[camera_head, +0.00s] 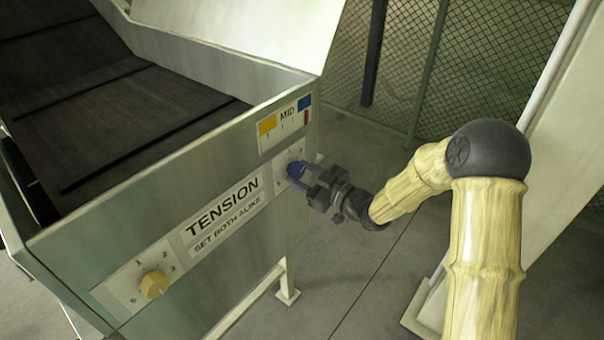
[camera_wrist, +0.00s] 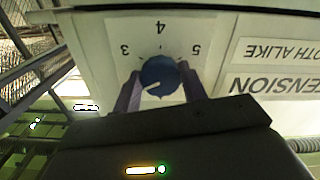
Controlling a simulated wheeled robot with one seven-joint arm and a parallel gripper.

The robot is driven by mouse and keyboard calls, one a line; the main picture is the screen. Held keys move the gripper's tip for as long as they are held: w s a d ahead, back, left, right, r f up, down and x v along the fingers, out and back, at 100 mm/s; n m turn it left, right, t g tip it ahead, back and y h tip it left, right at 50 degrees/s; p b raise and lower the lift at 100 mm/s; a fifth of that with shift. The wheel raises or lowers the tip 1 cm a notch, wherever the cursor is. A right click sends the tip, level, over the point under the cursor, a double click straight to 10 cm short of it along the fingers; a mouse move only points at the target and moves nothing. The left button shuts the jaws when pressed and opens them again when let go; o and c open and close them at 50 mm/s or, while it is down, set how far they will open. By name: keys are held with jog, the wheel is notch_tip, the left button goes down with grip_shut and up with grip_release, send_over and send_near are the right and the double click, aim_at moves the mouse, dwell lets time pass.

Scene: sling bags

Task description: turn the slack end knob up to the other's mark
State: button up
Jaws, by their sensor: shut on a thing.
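The blue knob (camera_head: 294,169) sits on a numbered plate at the far end of the machine's side panel. My gripper (camera_head: 304,178) is shut on it, one finger on each side. In the wrist view the blue knob (camera_wrist: 160,76) lies between the fingertips (camera_wrist: 159,88). That view is upside down, with numerals 3, 4 and 5 visible. The knob's white line points to the picture's lower left, past the 3; any numeral there is hidden. The yellow knob (camera_head: 154,284) is on the near plate (camera_head: 122,283); its pointer direction is too small to tell.
A label (camera_head: 222,207) reading TENSION, SET BOTH ALIKE lies between the knobs. A MID plate (camera_head: 285,124) with coloured patches is above the blue knob. A dark belt (camera_head: 130,110) runs along the machine. A pale post (camera_head: 540,170) stands right, mesh fence (camera_head: 480,70) behind.

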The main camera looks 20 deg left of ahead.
jog(key=shift+m, duration=0.3)
jog(key=m+p, duration=0.3)
jog(key=m, duration=0.3)
jog(key=shift+r, duration=0.1)
jog(key=m+p, duration=0.3)
jog(key=m, duration=0.4)
jog(key=m+p, duration=0.2)
jog(key=m, duration=0.2)
jog(key=shift+m, duration=0.4)
jog(key=m, duration=0.5)
jog(key=shift+p, duration=0.3)
jog(key=o, duration=1)
jog(key=shift+s, duration=0.1)
